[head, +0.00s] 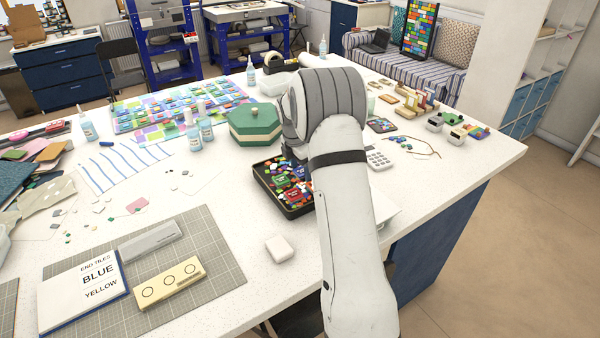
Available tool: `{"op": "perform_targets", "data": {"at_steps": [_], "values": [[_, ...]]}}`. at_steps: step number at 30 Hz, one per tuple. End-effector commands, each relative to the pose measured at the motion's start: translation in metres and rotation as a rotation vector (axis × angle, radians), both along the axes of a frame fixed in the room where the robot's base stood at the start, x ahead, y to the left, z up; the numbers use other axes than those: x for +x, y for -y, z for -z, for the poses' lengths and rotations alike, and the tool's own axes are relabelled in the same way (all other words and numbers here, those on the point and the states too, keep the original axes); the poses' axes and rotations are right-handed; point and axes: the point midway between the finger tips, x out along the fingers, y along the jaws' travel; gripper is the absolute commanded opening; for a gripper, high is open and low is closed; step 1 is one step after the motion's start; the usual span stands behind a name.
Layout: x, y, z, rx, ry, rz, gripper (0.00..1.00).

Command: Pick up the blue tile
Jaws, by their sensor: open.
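A black tray (267,196) sits on the white table and holds many small coloured pieces, with larger tiles in blue, red and green among them. My gripper (291,153) points down at the tray's back part, mostly hidden behind my white arm. It is open, and I see nothing held in it. My arm also hides the tray's right side.
A green hexagonal box (255,125) stands behind the tray. Glue bottles (205,122) stand left of it. A white block (279,248) lies in front. A calculator (379,160) lies right of my arm. A sign (85,290) reads "END TILES BLUE YELLOW" on a grey mat (215,265).

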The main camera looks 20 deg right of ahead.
Motion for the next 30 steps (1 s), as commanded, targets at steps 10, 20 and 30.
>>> {"op": "perform_targets", "data": {"at_steps": [10,20,30], "values": [[-0.0002,0.0004,-0.0001,0.000,0.000,0.001,0.51],[-0.0003,0.0006,-0.0002,0.000,0.000,0.001,0.24],[0.0000,0.0008,-0.0020,-0.001,0.000,0.001,0.16]]}}
